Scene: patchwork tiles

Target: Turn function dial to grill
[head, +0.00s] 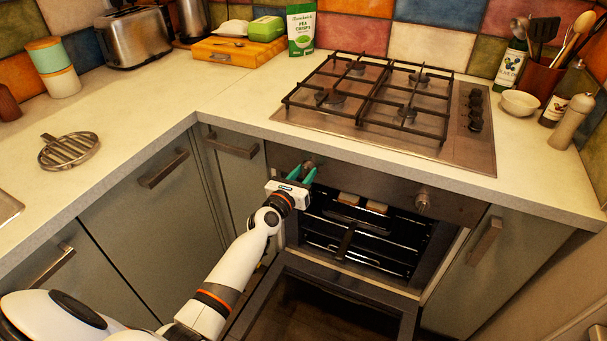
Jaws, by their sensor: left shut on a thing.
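The oven (370,240) is built in under the hob, with its door (330,297) folded down open. Its control panel (380,189) has a round metal dial at the left (308,165) and another at the right (423,201). My left gripper (302,174), with green fingers, is at the left dial and shut on it. The fingers partly cover this dial, and its markings are too small to read. My right gripper is out of view.
Two bread-like pieces (361,202) lie on the oven rack. A gas hob (390,103) sits above the oven. The open door takes up the floor space in front. A metal trivet (69,150) lies on the left counter.

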